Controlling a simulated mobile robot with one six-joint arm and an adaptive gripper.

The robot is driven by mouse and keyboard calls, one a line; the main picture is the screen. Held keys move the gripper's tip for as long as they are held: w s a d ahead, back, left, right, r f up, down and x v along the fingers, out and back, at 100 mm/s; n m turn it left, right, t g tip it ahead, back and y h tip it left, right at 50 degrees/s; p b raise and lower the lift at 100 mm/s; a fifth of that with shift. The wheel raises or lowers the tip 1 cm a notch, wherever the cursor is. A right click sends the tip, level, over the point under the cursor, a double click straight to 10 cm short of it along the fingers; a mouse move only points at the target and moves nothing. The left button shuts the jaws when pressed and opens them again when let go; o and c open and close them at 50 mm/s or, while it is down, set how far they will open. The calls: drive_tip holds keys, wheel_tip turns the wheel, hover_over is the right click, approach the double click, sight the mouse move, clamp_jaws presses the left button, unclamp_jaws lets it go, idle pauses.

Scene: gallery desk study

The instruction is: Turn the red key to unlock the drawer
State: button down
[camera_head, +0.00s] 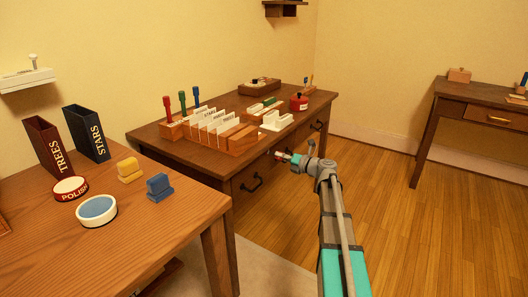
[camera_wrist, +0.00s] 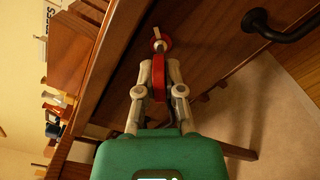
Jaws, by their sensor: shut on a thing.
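The red key (camera_wrist: 159,83) is between the two fingers of my gripper (camera_wrist: 159,70) in the wrist view. My gripper is shut on it. I cannot tell how deep the key sits in a lock. In the head view my gripper (camera_head: 292,158) is at the front of the far desk (camera_head: 165,135), by its drawers, and the key is too small there to make out clearly.
A black drawer handle (camera_wrist: 285,30) is right of the key in the wrist view. On the far desk are a wooden card rack (camera_head: 235,143), colored-handled tools (camera_head: 182,100) and a red pot (camera_head: 299,103). A near table (camera_head: 140,240) stands at left; floor at right is clear.

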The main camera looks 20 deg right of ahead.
drive_tip(key=shift+m, duration=2.1)
drive_tip(key=c, duration=0.7)
unclamp_jaws()
drive_tip(key=o, duration=0.5)
